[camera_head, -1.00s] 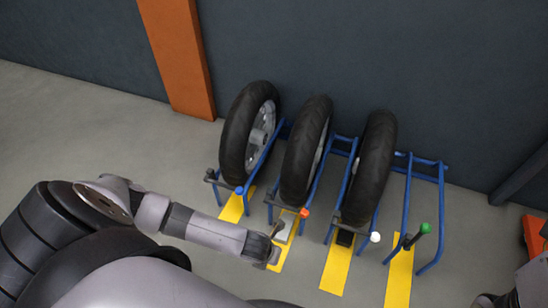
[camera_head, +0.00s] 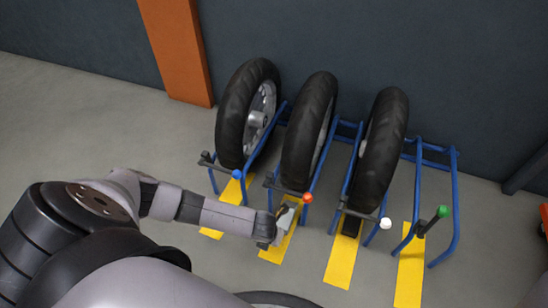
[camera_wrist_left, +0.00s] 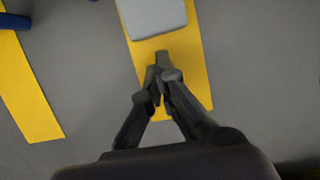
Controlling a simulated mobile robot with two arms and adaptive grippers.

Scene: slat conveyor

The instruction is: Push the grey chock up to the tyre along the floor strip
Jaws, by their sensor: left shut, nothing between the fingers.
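The grey chock (camera_head: 287,214) lies on the second yellow floor strip (camera_head: 279,250) from the left, in front of the second tyre (camera_head: 308,130), which leans in the blue rack. In the left wrist view the pale grey chock (camera_wrist_left: 153,15) is at the top, cut by the frame edge, on the yellow strip (camera_wrist_left: 190,65). My left gripper (camera_head: 272,230) is low over the strip on the near side of the chock. In the wrist view its fingertips (camera_wrist_left: 161,70) are together and empty, just short of the chock's near edge. The chock-to-tyre gap is unclear. My right gripper is out of view.
The blue rack (camera_head: 455,205) also holds a tyre on each side of the second; its rightmost bay is empty. Blue (camera_head: 238,174), red (camera_head: 308,198), white (camera_head: 385,224) and green (camera_head: 442,211) knobs stick out at its front.

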